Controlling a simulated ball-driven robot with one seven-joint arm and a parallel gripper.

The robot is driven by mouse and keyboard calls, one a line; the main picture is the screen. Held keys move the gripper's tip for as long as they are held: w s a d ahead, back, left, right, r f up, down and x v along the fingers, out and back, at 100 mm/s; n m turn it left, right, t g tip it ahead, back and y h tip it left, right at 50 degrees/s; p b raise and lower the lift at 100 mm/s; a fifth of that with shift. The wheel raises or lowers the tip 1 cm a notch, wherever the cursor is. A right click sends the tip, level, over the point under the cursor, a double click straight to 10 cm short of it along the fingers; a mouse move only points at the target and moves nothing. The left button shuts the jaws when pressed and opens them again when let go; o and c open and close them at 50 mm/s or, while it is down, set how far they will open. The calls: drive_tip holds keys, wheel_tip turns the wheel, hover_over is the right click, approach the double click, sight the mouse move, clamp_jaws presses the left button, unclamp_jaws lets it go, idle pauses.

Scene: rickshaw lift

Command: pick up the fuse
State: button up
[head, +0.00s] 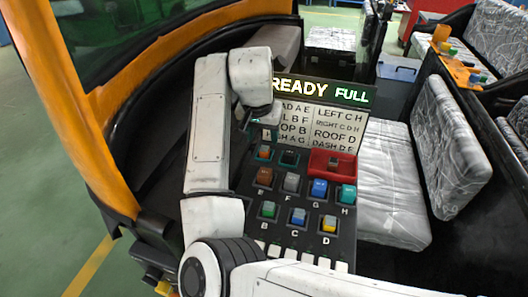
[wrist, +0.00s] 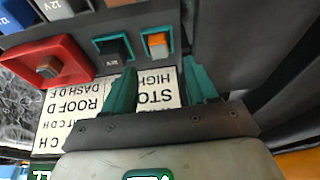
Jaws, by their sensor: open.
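The fuse panel holds several coloured fuses in rows; which one the task means is not shown. In the head view an orange-topped fuse (head: 264,152) is beside a dark fuse (head: 290,157) in a teal frame. Below them are a brown fuse (head: 264,176), a grey one (head: 291,182), a blue one (head: 319,188) and a teal one (head: 347,194). My gripper (wrist: 163,80) is open and empty, its teal fingers apart over the label sheet. In the wrist view the orange fuse (wrist: 157,42) and dark fuse (wrist: 112,48) lie just beyond the fingertips.
A red raised holder (head: 332,163) with a brown piece in it stands right of the dark fuse. Above is a label board (head: 338,124) under a lit sign (head: 320,91) reading READY FULL. An orange vehicle frame (head: 70,110) rises at left; a silver seat (head: 392,190) is at right.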

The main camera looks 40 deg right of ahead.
sight(265, 148)
drive_tip(key=shift+x, duration=2.85)
drive_tip(key=shift+s, duration=0.1)
drive_tip(key=shift+c, duration=0.4)
clamp_jaws()
